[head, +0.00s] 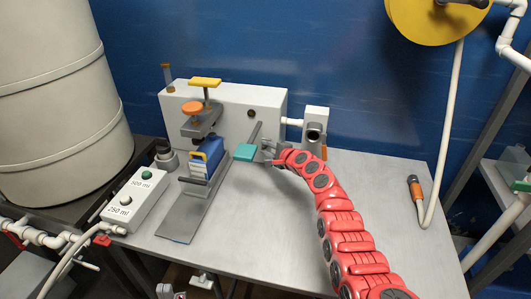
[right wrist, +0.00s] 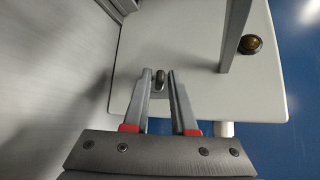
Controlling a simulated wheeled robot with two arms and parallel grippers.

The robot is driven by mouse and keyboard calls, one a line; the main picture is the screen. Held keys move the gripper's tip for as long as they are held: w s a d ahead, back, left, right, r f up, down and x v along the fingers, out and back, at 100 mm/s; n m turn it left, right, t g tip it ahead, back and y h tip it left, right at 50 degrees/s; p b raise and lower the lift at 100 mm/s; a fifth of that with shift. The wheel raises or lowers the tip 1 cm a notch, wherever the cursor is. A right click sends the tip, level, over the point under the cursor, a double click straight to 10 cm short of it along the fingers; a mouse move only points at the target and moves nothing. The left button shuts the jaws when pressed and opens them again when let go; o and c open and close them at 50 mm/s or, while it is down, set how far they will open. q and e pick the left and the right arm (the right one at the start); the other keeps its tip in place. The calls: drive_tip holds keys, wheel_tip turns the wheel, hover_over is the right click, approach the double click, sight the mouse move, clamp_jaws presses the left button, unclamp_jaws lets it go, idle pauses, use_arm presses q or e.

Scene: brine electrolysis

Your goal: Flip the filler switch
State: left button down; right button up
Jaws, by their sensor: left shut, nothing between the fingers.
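The filler switch shows in the right wrist view as a small metal toggle (right wrist: 160,78) on a white panel (right wrist: 200,98). My right gripper (right wrist: 160,73) has its two fingers apart, one on each side of the toggle; I cannot tell whether either touches it. In the head view my right gripper (head: 266,149), on the red arm, is at the lower right of the white machine box (head: 272,103) and hides the switch.
A teal-handled lever (head: 244,152) is close left of my right gripper. A small white unit (head: 315,128) stands to the right. The table's right side is mostly clear.

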drive_tip(key=shift+w+a+f, duration=0.15)
drive_tip(key=shift+f, duration=0.1)
drive_tip(key=shift+w+r, duration=0.15)
drive_tip(key=shift+c, duration=0.2)
clamp_jaws()
